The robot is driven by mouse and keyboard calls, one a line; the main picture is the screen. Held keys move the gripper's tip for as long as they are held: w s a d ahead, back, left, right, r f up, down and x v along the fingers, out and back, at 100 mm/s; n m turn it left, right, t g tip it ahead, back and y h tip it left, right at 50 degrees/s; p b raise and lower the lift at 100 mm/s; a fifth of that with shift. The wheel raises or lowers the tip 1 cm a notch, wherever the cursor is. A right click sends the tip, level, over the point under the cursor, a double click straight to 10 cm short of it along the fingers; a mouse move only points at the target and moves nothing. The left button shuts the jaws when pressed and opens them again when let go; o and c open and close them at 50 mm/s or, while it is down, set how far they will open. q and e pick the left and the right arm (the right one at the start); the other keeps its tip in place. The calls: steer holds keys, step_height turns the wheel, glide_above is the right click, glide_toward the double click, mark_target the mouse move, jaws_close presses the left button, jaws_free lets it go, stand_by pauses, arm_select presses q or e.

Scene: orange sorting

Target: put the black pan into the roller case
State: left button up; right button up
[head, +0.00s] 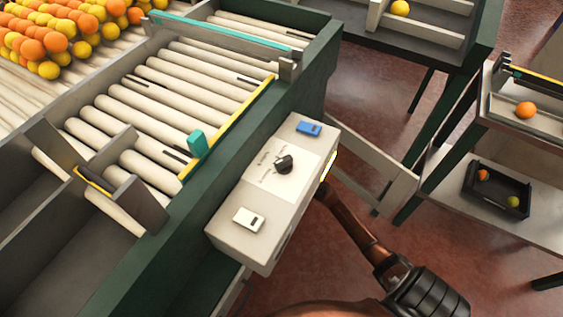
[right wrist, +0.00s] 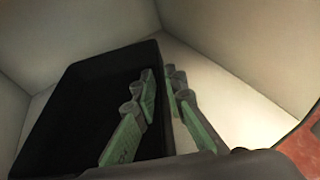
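A black pan (right wrist: 85,95) fills the left and middle of the right wrist view, between pale walls. My right gripper (right wrist: 160,75) has grey fingers with green pads at the pan's right edge. One finger overlaps the pan and the other lies along its outer side. The gap between them is narrow, and I cannot tell whether they press on the rim. In the head view my right arm reaches behind the control box, and its gripper is hidden. Rows of cream rollers (head: 175,85) lie in a green-sided frame at the left. My left gripper is not in view.
A grey control box (head: 275,195) with a black knob juts from the green frame. Many oranges and lemons (head: 60,35) lie at the upper left. A dark tray (head: 497,190) with fruit sits on the right shelf. Red floor lies between.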

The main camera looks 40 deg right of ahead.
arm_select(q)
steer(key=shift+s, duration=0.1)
arm_select(e)
steer(key=shift+o, duration=1.1)
steer(key=shift+r, duration=0.15)
steer(key=p+v, duration=0.3)
steer(key=v, duration=0.8)
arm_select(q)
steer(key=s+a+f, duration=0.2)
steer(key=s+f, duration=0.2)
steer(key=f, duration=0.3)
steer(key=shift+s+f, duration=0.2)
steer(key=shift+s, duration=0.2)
arm_select(e)
steer(key=shift+s+d+r, duration=0.1)
steer(key=shift+s+r, duration=0.05)
steer(key=shift+s, duration=0.35)
